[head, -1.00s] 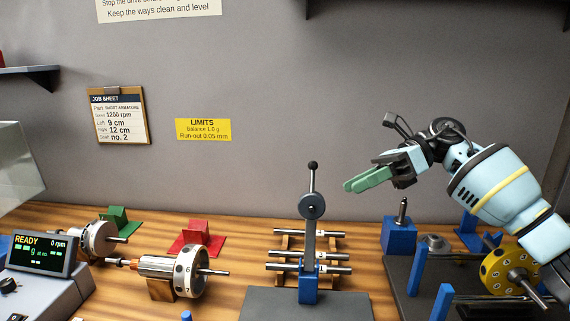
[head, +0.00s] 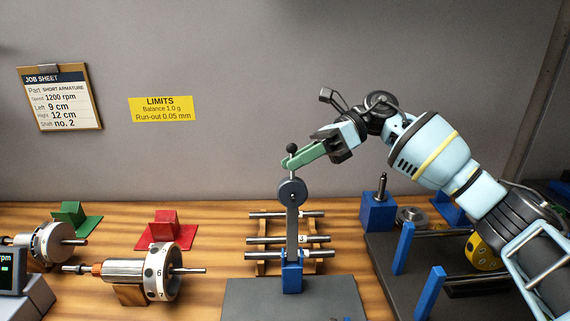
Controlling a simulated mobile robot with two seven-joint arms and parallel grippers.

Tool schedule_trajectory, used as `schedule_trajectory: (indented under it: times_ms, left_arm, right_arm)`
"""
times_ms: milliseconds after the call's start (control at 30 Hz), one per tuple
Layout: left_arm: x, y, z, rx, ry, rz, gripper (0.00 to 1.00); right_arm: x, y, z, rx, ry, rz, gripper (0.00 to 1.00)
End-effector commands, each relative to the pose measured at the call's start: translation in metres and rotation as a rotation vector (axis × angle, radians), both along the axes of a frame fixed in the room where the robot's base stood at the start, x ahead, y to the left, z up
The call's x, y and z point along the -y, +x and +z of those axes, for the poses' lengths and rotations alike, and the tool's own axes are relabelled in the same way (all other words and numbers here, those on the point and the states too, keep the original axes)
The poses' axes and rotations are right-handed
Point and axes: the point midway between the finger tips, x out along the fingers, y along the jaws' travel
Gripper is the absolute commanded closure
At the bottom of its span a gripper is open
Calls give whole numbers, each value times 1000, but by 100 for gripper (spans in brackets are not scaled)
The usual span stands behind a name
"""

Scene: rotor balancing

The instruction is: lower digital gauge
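The gauge (head: 292,192) is a round grey dial on an upright grey arm with a black ball knob (head: 292,147) on top. Its arm stands in a blue bracket (head: 292,276) on a dark grey plate (head: 245,300). My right gripper (head: 290,163) has its green fingers at the stem just below the knob, overlapping it in the picture. Whether the fingers are closed on the stem I cannot tell. My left gripper is out of view.
Several steel shafts lie on a wooden rack (head: 259,268) behind the gauge. Left are a rotor (head: 159,272), a red block (head: 166,222) and a green block (head: 74,213). Right are a blue block with a pin (head: 377,212) and a dark stand with blue posts (head: 402,249).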

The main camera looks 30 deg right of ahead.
Motion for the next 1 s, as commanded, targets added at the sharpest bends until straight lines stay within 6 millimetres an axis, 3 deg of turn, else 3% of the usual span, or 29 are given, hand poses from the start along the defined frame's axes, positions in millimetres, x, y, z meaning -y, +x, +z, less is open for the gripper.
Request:
schedule_trajectory:
  times_ms: [200,567,833,1000]
  left_arm:
    - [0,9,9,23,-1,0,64]
    - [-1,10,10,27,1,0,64]
    - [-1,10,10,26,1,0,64]
    - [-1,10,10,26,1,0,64]
  right_arm:
    - [-24,1,-7,3,0,1,69]
    - [-30,2,-11,0,1,0,69]
    - [-30,2,-11,0,1,0,100]
    - [-30,2,-11,0,1,0,100]
